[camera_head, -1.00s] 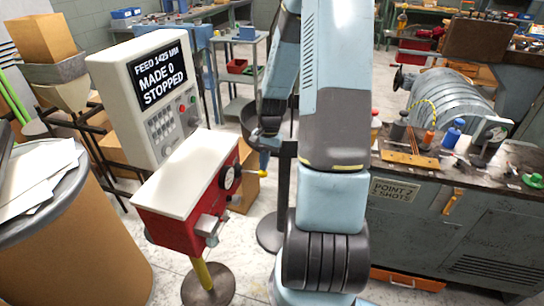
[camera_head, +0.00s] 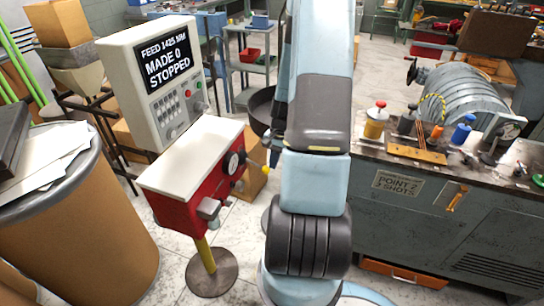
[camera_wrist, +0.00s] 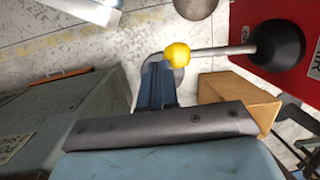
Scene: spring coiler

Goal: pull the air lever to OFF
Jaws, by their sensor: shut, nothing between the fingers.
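The air lever is a pale rod with a yellow ball knob (camera_wrist: 177,55) at its end. It sticks out from a black round hub (camera_wrist: 277,45) on a red box (camera_wrist: 290,12). In the head view the knob (camera_head: 239,186) shows low on the right side of the red box (camera_head: 190,203), beside my arm. My gripper (camera_wrist: 158,72) is shut and empty in the wrist view. Its fingertips appear close to the knob, just left of and below it in the picture; whether they touch, I cannot tell. In the head view my arm mostly hides my gripper.
The control panel (camera_head: 153,85) above the red box reads "MADE 0 STOPPED". A workbench (camera_head: 420,225) with bottles and a coiled drum (camera_head: 455,95) stands at right. A brown barrel (camera_head: 85,235) stands at left. A cardboard box (camera_wrist: 238,100) lies beyond my gripper.

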